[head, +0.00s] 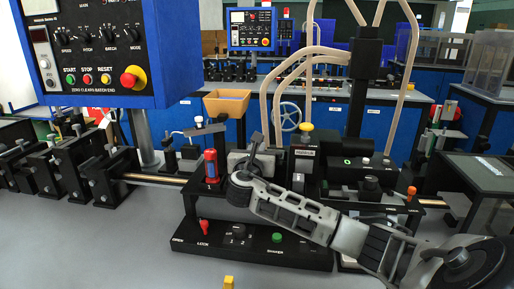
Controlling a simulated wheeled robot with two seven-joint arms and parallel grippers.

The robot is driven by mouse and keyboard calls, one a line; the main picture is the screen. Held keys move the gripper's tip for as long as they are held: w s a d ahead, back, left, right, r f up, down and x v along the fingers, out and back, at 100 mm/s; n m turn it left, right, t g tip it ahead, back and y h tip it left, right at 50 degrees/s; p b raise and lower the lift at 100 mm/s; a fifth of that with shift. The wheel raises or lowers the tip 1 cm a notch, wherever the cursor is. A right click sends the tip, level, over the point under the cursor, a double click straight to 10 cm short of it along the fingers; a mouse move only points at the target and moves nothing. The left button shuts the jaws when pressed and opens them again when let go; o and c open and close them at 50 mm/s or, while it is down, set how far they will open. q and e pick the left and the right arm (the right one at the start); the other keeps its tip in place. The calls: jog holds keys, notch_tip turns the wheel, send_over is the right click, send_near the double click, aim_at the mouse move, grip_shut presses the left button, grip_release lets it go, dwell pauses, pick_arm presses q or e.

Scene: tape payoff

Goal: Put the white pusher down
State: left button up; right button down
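My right arm comes in from the lower right and reaches across the machine in the middle of the head view. Its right gripper (254,152) is at the far end, pointing up and away, in front of a pale block (266,161) on the machine. I cannot tell whether the fingers are open or shut, or whether they touch the block. I cannot pick out a white pusher with certainty; the pale block is partly hidden by the gripper. My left gripper is not in view.
A red-topped post (210,164) stands just left of the gripper. A black base panel (255,246) with a red knob and green button lies below. A blue control box (95,50) hangs at upper left. The grey tabletop (90,245) at lower left is clear.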

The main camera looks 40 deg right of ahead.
jog(key=shift+f, duration=0.25)
jog(key=c, duration=1.4)
grip_release()
jog(key=shift+r, duration=0.1)
